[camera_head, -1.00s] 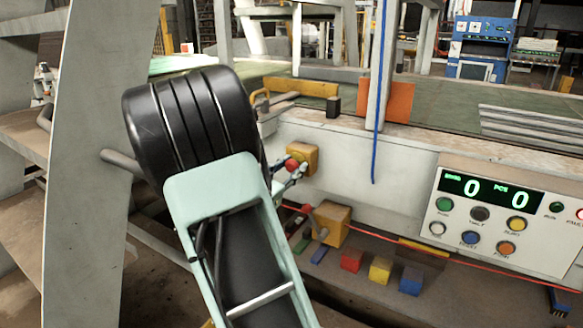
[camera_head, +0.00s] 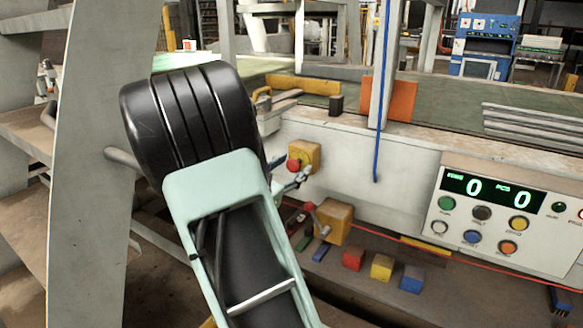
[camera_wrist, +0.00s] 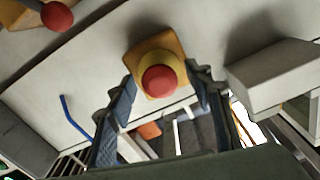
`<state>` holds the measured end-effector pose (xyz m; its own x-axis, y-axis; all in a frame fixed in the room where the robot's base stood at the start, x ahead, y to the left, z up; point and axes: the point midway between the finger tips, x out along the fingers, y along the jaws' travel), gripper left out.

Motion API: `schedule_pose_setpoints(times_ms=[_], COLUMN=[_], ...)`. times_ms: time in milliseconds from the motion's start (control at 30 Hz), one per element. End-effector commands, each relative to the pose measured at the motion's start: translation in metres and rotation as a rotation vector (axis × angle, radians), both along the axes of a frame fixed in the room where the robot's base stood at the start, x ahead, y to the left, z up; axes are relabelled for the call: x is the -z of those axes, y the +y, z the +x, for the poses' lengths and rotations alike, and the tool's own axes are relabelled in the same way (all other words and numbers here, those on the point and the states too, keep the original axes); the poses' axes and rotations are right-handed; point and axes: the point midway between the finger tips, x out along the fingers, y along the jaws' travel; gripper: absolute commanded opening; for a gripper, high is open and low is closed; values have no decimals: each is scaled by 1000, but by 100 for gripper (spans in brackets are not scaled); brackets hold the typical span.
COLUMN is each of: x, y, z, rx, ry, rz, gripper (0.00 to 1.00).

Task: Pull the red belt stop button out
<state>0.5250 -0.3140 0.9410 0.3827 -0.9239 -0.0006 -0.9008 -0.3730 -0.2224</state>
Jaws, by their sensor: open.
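The red belt stop button (camera_head: 293,164) is a round red cap on a yellow box (camera_head: 311,154) fixed to the pale machine wall. In the wrist view, the red cap (camera_wrist: 159,79) sits in a yellow ring on the box, between the fingers in the picture. My gripper (camera_head: 289,172) is open, with one blue-grey finger on each side of the button. The gripper also shows in the wrist view (camera_wrist: 162,78). No contact with the cap is visible, and the depth gap to it cannot be told. My arm hides part of the wall beside the button in the head view.
A second yellow box (camera_head: 334,221) below carries a lever with a red knob (camera_head: 309,206). Red, yellow and blue blocks (camera_head: 353,258) lie on the ledge. A control panel (camera_head: 505,217) stands at right. A blue cable (camera_head: 378,110) hangs over the wall.

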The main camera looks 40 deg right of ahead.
Motion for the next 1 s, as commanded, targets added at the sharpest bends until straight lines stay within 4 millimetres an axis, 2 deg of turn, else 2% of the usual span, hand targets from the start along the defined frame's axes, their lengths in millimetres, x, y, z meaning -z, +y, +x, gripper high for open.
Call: schedule_pose_setpoints(times_ms=[167, 500, 633, 800, 1000], x=[0, 0, 0, 0, 0], y=[13, 78, 97, 109, 112], z=[-4, -30, -39, -45, -46], rx=[-4, -5, -4, -1, 0], ry=[-1, 0, -1, 0, 0], rz=[1, 1, 1, 1, 0], gripper=[47, 47, 47, 47, 47])
